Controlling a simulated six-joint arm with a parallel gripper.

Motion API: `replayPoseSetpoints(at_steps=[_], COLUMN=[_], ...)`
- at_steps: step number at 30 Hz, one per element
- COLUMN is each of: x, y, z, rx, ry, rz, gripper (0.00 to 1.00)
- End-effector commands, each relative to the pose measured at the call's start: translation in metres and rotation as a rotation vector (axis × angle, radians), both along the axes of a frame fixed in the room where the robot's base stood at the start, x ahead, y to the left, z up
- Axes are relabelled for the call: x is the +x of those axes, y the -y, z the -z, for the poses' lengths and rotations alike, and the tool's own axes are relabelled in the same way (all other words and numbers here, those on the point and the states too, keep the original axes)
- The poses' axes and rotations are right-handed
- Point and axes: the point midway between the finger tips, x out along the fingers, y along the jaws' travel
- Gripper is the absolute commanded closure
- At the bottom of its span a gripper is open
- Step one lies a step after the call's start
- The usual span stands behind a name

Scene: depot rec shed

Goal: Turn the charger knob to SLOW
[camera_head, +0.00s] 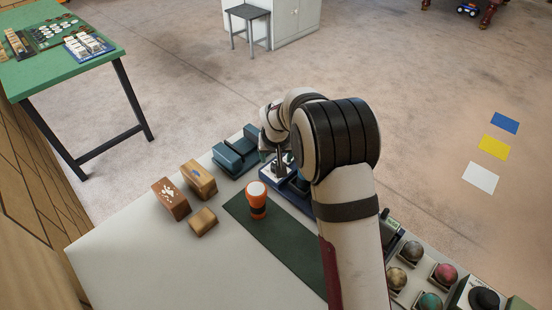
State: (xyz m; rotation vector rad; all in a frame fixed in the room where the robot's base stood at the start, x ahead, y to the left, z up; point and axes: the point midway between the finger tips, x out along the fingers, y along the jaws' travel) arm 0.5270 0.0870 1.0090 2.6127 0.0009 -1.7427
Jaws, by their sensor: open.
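My gripper (279,166) points down over a dark blue unit (266,174) at the far edge of the white table. The gripper is open, its fingers small and partly lost against the unit. I cannot tell whether they touch it. The unit is partly hidden by my arm and could be the charger. No knob or SLOW marking can be made out, so the knob's setting cannot be told.
A teal-blue device (235,152) stands left of the gripper. An orange, white-topped object (257,199) stands on a dark green mat (286,235). Wooden blocks (171,199) are at left. Coloured balls (430,302) in holders sit at right. The white table's front left (150,260) is clear.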

Motion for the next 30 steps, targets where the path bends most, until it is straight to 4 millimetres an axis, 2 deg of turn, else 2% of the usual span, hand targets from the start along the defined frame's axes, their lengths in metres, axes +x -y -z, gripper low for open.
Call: replayPoseSetpoints(at_steps=[3, 7, 11, 18, 20, 30], x=[0.009, 0.016, 0.019, 0.020, 0.020, 0.020], y=[0.000, 0.001, 0.001, 0.001, 0.000, 0.001], z=[0.023, 0.039, 0.047, 0.047, 0.047, 0.047], rx=[0.000, -0.001, 0.000, 0.000, -0.001, -0.001], ry=[-0.002, -0.001, 0.000, 0.000, 0.000, 0.000], rz=[0.002, 0.001, 0.002, 0.002, 0.001, 0.001], gripper=[0.28, 0.28, 0.28, 0.28, 0.37, 0.98])
